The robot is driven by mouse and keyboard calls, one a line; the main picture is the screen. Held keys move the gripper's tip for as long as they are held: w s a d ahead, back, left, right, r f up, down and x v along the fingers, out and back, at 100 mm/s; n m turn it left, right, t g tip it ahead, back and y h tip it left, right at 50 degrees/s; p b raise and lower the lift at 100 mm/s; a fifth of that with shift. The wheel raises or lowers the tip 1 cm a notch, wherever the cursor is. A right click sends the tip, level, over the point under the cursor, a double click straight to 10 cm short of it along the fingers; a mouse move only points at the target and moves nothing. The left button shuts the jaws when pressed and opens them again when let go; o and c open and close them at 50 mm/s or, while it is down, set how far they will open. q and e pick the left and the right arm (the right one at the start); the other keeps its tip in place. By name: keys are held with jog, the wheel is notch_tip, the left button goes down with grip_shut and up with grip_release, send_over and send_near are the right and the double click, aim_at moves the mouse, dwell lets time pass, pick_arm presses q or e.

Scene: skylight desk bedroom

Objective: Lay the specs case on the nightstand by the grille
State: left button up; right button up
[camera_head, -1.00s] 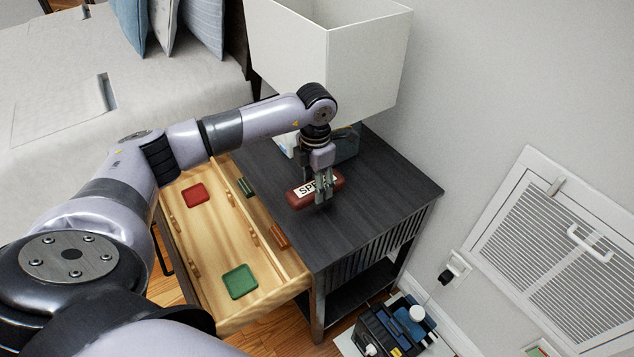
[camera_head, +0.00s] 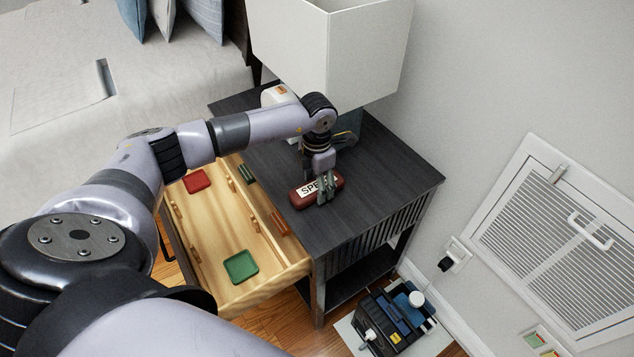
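The dark red specs case (camera_head: 301,199), with a white label reading "SPE", lies at the dark nightstand's (camera_head: 385,185) top, near the edge above the open drawer. My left gripper (camera_head: 327,194) points down at the case's right part, its fingers overlapping it in the picture. The fingers hide part of the label, and I cannot tell whether they press on the case. I cannot tell if the case rests on the top or is slightly above it. The wall grille (camera_head: 550,235) is at the right. My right gripper is not in view.
A lamp with a white shade (camera_head: 345,50) stands at the nightstand's back. The open wooden drawer (camera_head: 215,225) holds a red square (camera_head: 197,181) and a green square (camera_head: 240,266). A dark caddy (camera_head: 392,325) is on the floor. The nightstand's right part is clear.

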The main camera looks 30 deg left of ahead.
pick_arm(q)
jog(key=shift+o, duration=0.9)
jog(key=shift+r, duration=0.3)
jog(key=shift+w+r, duration=0.1)
jog(key=shift+r, duration=0.3)
notch_tip(320, 180, up, 11)
